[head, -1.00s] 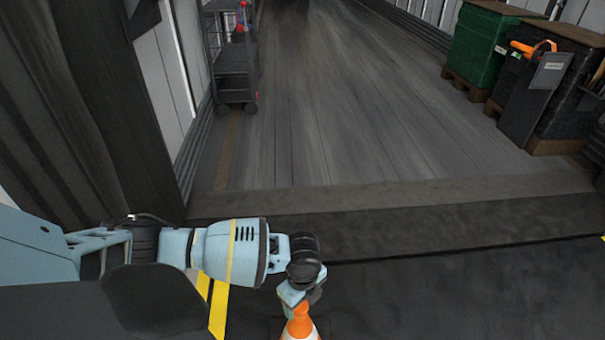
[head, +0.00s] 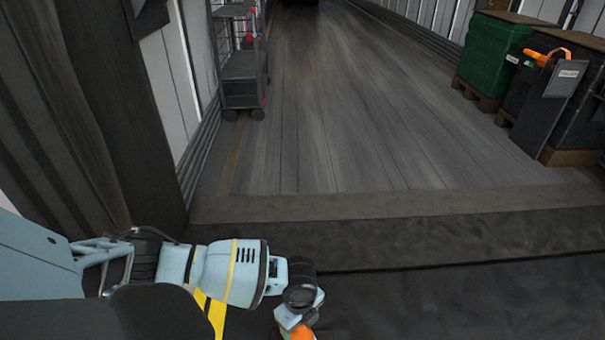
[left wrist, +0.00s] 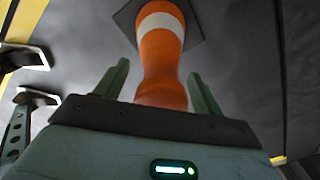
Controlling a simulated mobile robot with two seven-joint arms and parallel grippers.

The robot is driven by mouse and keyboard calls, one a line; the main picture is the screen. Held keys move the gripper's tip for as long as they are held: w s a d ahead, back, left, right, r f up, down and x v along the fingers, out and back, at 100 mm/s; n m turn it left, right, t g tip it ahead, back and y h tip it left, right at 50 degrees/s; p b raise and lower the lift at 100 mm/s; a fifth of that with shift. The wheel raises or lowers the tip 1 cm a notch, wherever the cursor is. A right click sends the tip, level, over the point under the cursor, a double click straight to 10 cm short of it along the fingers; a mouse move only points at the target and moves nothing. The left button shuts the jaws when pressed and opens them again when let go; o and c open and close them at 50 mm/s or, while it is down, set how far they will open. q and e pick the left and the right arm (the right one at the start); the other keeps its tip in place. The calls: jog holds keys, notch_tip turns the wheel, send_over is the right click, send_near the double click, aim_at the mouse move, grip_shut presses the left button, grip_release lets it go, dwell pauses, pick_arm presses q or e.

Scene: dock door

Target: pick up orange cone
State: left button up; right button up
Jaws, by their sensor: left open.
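The orange cone (left wrist: 160,60) with a white band stands on a dark square base on the dark floor, seen in the left wrist view. Its narrow top lies between the two fingers of my left gripper (left wrist: 158,85), which are open with a gap showing beside the cone. In the head view, only a bit of the orange cone (head: 302,333) shows at the bottom edge, just below my left gripper (head: 297,317); the rest is cut off. My right gripper is not in view.
A grey wheeled cart (head: 242,75) stands at the left wall. A green wrapped pallet load (head: 490,58) and dark boxes (head: 575,105) stand at the right. A raised dark sill (head: 430,238) crosses the floor ahead. The grey floor (head: 340,120) between is clear.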

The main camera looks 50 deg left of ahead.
pick_arm(q)
jog(key=shift+f, duration=0.2)
grip_shut()
dwell(0.3)
